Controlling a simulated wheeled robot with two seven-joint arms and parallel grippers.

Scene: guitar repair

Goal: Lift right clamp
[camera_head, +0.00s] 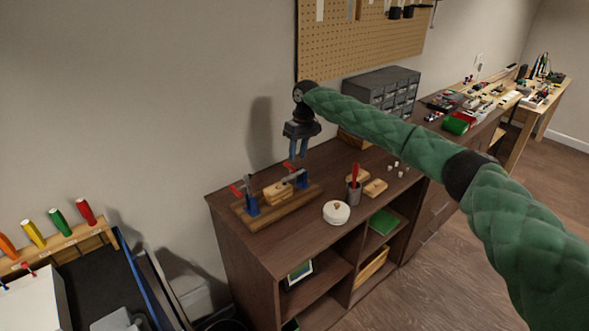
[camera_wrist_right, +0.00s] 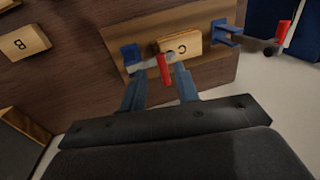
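The right clamp has a blue body (camera_head: 302,180) and a red handle (camera_head: 291,167). It stands at the right end of a wooden board (camera_head: 277,210) on the brown cabinet. In the right wrist view its red handle (camera_wrist_right: 164,69) lies between my finger lines, just ahead of the tips, and its blue base (camera_wrist_right: 130,55) is to the left. My right gripper (camera_head: 298,156) points down above this clamp, fingers apart and empty; whether it touches the handle is unclear. My left gripper is not in view.
A left clamp (camera_head: 252,206) with a red handle stands at the board's other end. A wooden block (camera_head: 277,191) marked C (camera_wrist_right: 181,46) lies between the clamps. A cup (camera_head: 354,194) with a red tool and a round white container (camera_head: 336,212) stand to the right.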

